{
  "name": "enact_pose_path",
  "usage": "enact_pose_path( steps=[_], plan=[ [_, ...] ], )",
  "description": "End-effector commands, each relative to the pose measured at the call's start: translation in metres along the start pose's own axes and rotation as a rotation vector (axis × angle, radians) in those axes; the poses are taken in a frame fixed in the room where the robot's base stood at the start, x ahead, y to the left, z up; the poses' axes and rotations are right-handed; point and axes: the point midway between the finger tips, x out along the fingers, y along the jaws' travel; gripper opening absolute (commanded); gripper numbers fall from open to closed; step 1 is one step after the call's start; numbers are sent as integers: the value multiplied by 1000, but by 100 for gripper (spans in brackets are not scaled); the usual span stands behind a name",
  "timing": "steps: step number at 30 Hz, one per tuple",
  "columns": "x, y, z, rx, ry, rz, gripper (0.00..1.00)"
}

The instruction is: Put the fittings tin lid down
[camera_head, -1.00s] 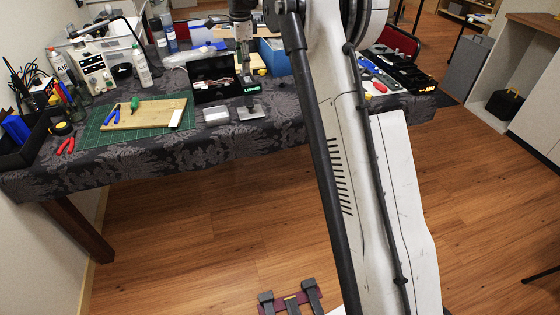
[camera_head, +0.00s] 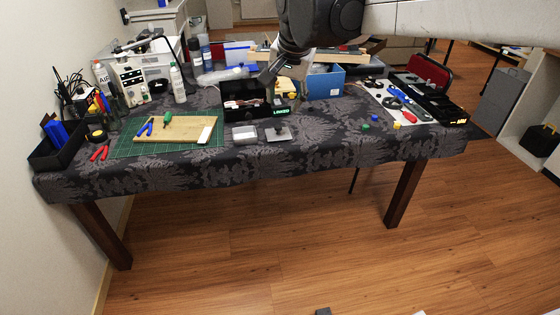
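A small pale tin (camera_head: 245,133), apparently the fittings tin, sits near the front edge of the cloth-covered table. A flat grey plate with a small dark knob (camera_head: 278,134), apparently its lid, lies on the cloth just right of the tin, apart from my gripper. My gripper (camera_head: 270,77) hangs from the top of the view, tilted down and left, above or behind the black box. It is small and dark here, so I cannot tell whether its fingers are open. Nothing shows hanging from it.
The open black box (camera_head: 245,105) stands behind the tin. A green cutting mat (camera_head: 125,149) with a wooden board (camera_head: 175,128) lies to the left. A blue box (camera_head: 325,84) stands behind right. Small coloured blocks lie right of the lid, with bare cloth (camera_head: 325,140) between.

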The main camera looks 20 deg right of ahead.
Motion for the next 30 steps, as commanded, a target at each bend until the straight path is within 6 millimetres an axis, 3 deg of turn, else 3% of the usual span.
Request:
enact_pose_path(
  steps=[8,18,24,30],
  plan=[
    [-11,49,81,-266,69,-50,39],
    [5,107,169,-575,163,-87,39],
    [16,124,194,-670,196,-93,39],
    [18,126,197,-688,202,-94,39]
  ],
)
